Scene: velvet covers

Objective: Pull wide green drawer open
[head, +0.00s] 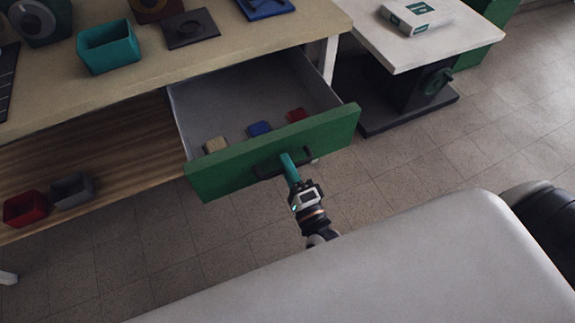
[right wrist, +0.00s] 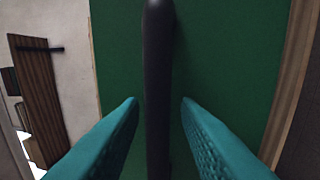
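The wide green drawer (head: 230,171) stands pulled out from under the table, its grey inside showing. Its dark bar handle (head: 266,172) is on the green front and also shows upright in the right wrist view (right wrist: 158,90). My right gripper (head: 288,160) is at the handle, with its teal fingers pointing at the drawer front. In the right wrist view its two fingers lie on either side of the handle, with narrow green gaps between, so it looks open around the bar. My left gripper is not in view.
Beige, blue and red blocks (head: 260,128) lie inside the drawer. A teal bin (head: 108,46) stands on the table (head: 200,80). Red and grey bins (head: 25,208) sit on the lower wooden shelf.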

